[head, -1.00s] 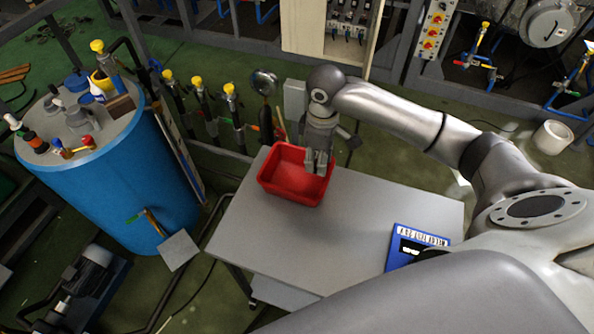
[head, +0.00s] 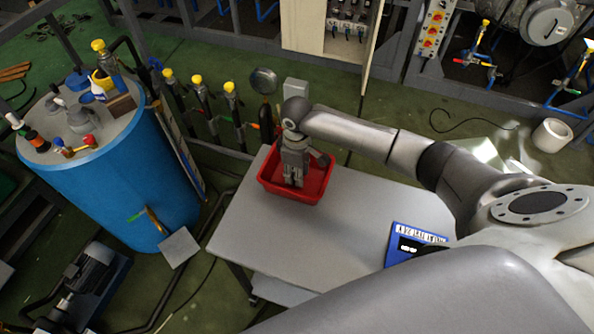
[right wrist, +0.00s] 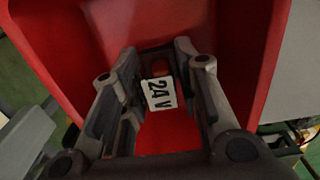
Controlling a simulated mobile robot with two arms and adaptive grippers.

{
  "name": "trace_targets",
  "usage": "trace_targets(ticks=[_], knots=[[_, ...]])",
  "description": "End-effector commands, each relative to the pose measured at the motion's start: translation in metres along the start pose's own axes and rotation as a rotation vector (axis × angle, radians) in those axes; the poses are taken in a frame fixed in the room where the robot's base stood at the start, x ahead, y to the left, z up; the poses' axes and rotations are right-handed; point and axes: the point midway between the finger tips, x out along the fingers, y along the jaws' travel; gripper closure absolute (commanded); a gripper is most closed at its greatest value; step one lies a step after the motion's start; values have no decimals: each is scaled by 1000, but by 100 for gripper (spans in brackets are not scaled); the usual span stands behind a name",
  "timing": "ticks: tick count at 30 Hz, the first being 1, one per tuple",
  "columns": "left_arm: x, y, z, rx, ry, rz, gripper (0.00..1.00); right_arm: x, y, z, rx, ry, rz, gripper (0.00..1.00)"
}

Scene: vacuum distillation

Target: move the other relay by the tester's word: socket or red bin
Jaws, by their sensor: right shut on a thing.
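The red bin (head: 318,188) stands on the grey table's far left part. My right gripper (head: 293,182) points down into the bin's opening. In the right wrist view its fingers are shut on a relay (right wrist: 161,94), a small piece with a white label reading 24 V. The red bin walls (right wrist: 245,50) surround the fingers there. The relay cannot be made out in the head view. The blue tester (head: 408,240) lies at the table's right side, its display too small to read. My left gripper is not in view.
The grey table (head: 290,240) is bare between bin and tester. An open cabinet (head: 303,30) with a row of devices (head: 348,22) stands at the back. A blue drum (head: 135,180) and yellow-capped valves (head: 199,82) stand left of the table.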

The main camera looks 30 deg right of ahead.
Motion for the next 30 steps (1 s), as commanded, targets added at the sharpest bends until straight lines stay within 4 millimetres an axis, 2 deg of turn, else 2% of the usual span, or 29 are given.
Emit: trace_targets(ticks=[6,7,11,23,26,30], knots=[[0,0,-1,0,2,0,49,3,0,0,0,-1,-1,98],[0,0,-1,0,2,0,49,2,0,0,0,0,0,66],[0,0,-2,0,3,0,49,2,0,0,0,0,-1,50],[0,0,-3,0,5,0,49,-3,0,0,0,1,0,49],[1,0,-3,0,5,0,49,-16,1,0,-1,3,0,49],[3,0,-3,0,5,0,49,-45,1,-1,0,5,2,49]])
